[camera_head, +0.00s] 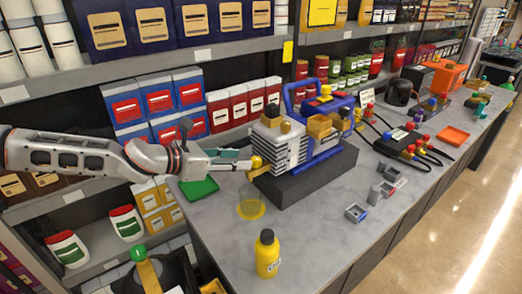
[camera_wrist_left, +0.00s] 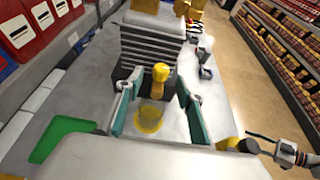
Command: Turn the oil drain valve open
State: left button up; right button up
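The vacuum pump (camera_head: 282,148) has grey fins and a blue frame and stands on a dark block on the counter. The yellow oil drain valve (camera_head: 257,168) sticks out low on its left side; in the left wrist view its yellow knob (camera_wrist_left: 160,73) lies ahead, between the spread fingers. My left gripper (camera_head: 243,160) is open at the valve, with teal fingers to either side in the left wrist view (camera_wrist_left: 157,112). Whether a finger touches the knob I cannot tell. An arm, probably my right one, shows small at the wrist view's right edge; its fingers are unclear.
A clear cup (camera_head: 250,203) with yellow at its bottom stands below the valve. A yellow bottle (camera_head: 268,258) with a black cap stands near the front edge. A green tray (camera_head: 199,189) lies at left. Small grey parts (camera_head: 356,213) lie at right.

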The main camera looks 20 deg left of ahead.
aim_at(254, 159)
pick_arm(q)
jog(key=x, duration=0.3)
jog(key=shift+s+d, duration=0.2)
jog(key=x, duration=0.3)
jog(key=shift+w+f, duration=0.1)
jog(key=shift+w, duration=0.1)
jog(key=shift+w+d+f, duration=0.15)
jog(key=shift+w+d, duration=0.15)
jog(key=shift+w, duration=0.05)
grip_shut()
pick_arm(e)
jog(key=shift+s+a+f, duration=0.1)
jog(key=shift+s+f, duration=0.2)
jog(key=shift+s, duration=0.5)
